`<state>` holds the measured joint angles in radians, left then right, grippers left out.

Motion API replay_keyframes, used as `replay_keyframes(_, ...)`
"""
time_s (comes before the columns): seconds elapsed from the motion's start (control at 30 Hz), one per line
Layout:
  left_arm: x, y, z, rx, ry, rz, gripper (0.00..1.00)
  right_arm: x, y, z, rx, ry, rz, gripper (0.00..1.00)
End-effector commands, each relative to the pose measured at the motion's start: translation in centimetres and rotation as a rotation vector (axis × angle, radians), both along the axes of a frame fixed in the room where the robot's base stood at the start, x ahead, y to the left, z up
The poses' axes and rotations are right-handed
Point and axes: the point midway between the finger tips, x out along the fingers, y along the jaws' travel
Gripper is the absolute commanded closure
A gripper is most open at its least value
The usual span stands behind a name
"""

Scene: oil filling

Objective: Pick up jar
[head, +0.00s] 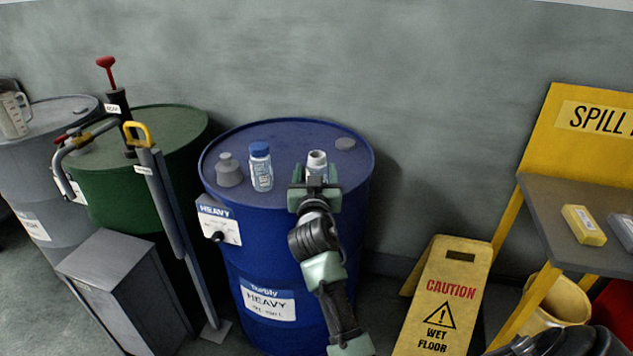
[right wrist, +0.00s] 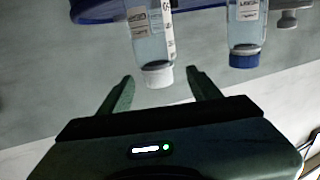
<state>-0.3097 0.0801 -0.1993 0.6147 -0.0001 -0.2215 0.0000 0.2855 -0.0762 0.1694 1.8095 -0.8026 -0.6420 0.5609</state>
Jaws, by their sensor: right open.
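A clear jar with a white cap (head: 317,158) stands on top of the blue drum (head: 270,134). My right gripper (head: 315,174) is at this jar, open, and hides its lower part in the head view. In the right wrist view, which shows the scene upside down, the white-capped jar (right wrist: 151,45) is between the two spread fingers, with a gap visible on each side. A second jar with a blue cap (head: 261,168) stands on the drum to the left; it also shows in the right wrist view (right wrist: 246,33). My left gripper is not in view.
A grey knobbed fitting (head: 229,170) stands on the drum left of the blue-capped jar. A green drum (head: 170,125) with a hand pump is further left. A yellow caution sign (head: 445,295) and a spill station shelf (head: 555,210) are at the right.

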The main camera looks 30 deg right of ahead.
Motion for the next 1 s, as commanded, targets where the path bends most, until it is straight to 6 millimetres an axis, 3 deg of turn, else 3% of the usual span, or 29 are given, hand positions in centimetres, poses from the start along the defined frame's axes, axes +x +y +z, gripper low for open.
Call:
replay_keyframes(0.1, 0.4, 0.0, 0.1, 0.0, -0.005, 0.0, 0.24, 1.0, -0.8, 1.2, -0.007, -0.028, -0.009, 0.37)
replay_keyframes(0.6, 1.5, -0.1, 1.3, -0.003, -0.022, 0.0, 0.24, 6.2, -4.4, 0.9, -0.006, -0.026, -0.007, 0.37)
replay_keyframes(0.9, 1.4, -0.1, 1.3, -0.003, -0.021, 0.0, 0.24, 6.6, -4.7, 0.7, -0.006, -0.026, -0.006, 0.37)
replay_keyframes(1.0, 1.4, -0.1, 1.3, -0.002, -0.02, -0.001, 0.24, 6.6, -4.7, 0.7, -0.005, -0.025, -0.006, 0.62)
